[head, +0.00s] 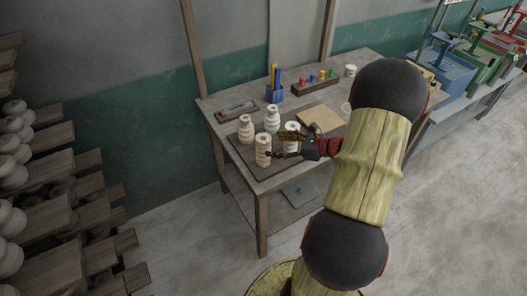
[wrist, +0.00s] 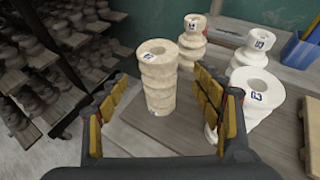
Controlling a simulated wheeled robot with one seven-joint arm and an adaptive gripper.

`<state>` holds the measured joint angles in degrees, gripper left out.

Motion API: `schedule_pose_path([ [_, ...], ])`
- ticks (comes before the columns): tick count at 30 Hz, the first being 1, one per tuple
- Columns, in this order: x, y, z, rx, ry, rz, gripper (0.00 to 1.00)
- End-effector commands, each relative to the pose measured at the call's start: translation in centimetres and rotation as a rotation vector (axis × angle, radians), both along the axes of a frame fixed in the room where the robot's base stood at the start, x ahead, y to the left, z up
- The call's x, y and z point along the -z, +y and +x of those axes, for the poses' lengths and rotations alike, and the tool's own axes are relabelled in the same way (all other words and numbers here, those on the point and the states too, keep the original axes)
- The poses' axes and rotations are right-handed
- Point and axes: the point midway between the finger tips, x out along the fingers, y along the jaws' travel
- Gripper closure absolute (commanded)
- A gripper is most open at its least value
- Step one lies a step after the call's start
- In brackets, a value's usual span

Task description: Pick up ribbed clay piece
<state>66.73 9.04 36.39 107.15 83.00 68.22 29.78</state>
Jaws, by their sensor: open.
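The ribbed clay piece (head: 263,152) is a cream cylinder with stacked rings, upright near the front left of the table. In the wrist view the ribbed piece (wrist: 159,82) stands between the two fingers, with a small dark mark on its top. My gripper (head: 276,146) reaches in from the right at the height of the pieces. Its fingers (wrist: 160,95) are spread, one on each side of the piece, with a visible gap on the left. Whether the right finger touches it cannot be told. The right finger partly hides a neighbouring white piece.
Other turned pieces stand close by: a beige one (head: 246,131) and white ones (head: 272,119) (wrist: 257,88). A blue tool holder (head: 275,94), a small tray (head: 237,108) and a wooden board (head: 320,117) lie farther back. Loaded shelves (head: 60,215) stand at left.

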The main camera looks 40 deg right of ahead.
Motion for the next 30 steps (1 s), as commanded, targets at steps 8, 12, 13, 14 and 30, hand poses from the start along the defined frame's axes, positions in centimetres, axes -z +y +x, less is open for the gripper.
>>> schedule_pose_path([
  [8, 0.8, 1.2, 3.1, -0.005, 0.0, -0.002, 0.34],
  [12, 1.3, 1.8, 4.8, -0.006, 0.0, -0.002, 0.34],
  [13, 1.4, 1.9, 5.0, -0.005, 0.0, -0.002, 0.34],
  [14, 1.4, 1.9, 5.2, -0.004, 0.0, -0.003, 0.34],
  [30, 1.5, 2.0, 5.5, -0.002, 0.0, -0.003, 0.47],
])
